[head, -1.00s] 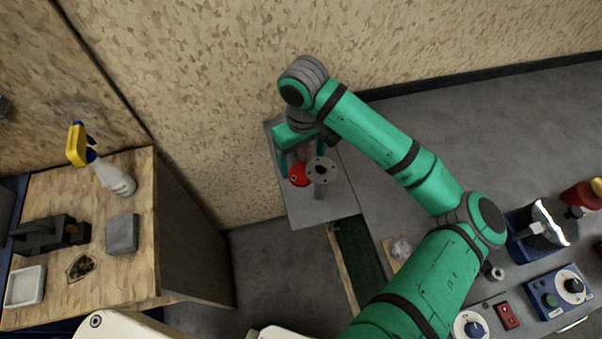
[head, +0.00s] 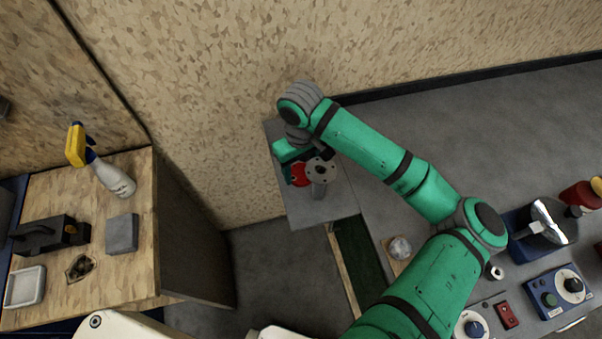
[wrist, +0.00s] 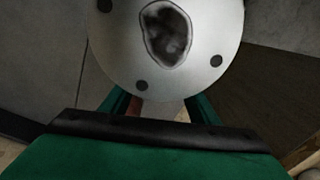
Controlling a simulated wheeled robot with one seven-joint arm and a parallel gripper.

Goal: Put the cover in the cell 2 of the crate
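A round red part (head: 299,174), possibly the cover, sits on the grey bench end (head: 318,214), partly hidden by my gripper (head: 290,165). A grey flanged post (head: 320,170) stands upright just to the right of it. In the wrist view a pale round disc with a dark centre and bolt holes (wrist: 205,55), apparently the post's flange, hides my fingertips. My green fingers (wrist: 160,105) stand apart there, with a reddish sliver between them. I cannot tell whether they touch anything. I cannot make out a crate with numbered cells.
A wooden table (head: 130,255) at left holds a spray bottle (head: 112,178) and a grey block (head: 122,233).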

